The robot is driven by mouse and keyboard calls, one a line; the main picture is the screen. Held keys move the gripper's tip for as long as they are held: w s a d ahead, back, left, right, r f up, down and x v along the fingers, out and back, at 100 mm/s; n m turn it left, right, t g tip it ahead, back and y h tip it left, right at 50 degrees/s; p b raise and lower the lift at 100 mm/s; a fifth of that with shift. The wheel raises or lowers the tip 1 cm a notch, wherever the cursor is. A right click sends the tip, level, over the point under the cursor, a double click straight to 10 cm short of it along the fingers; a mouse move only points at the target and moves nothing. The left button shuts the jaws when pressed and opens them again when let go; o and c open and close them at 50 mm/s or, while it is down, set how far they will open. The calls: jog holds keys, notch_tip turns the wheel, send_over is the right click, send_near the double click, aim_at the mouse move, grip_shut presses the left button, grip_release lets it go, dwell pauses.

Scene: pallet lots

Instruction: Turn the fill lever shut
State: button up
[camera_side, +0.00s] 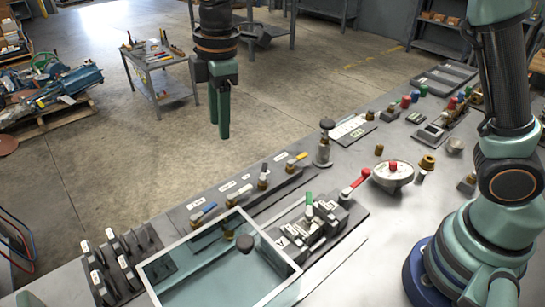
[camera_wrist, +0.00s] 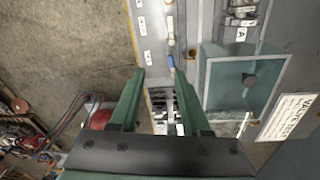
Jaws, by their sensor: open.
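A row of small valves with lever handles runs along the bench edge in the side view, with a blue lever (camera_side: 204,212), a white lever (camera_side: 239,190) and a yellow lever (camera_side: 297,157). White labels lie beside them, too small to read, so I cannot tell which is the fill lever. My gripper (camera_side: 219,130) is open and empty, high above and beyond the bench edge. In the wrist view the blue lever (camera_wrist: 171,64) shows near the tips of my gripper (camera_wrist: 159,72).
A round dish with a red knob (camera_side: 392,174) is to the right. Air around my gripper is clear.

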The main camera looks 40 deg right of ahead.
jog(key=s+d+r+m+t, duration=0.1)
jog(key=s+d+r+m, duration=0.1)
jog(key=d+m, duration=0.4)
jog(key=s+d+r+m+t, duration=0.1)
jog(key=s+d+r+m, duration=0.2)
jog(key=d+m, duration=0.3)
jog(key=shift+s+d+r+m+t, duration=0.35)
jog(key=shift+r+m, duration=0.35)
jog(key=shift+m, duration=1.1)
jog(key=n+g, duration=0.4)
jog(key=n, duration=1.6)
send_over(209, 206)
notch_tip(209, 206, down, 12)
jog(key=shift+h, duration=0.3)
notch_tip(209, 206, down, 12)
jog(key=shift+r, duration=0.25)
grip_shut()
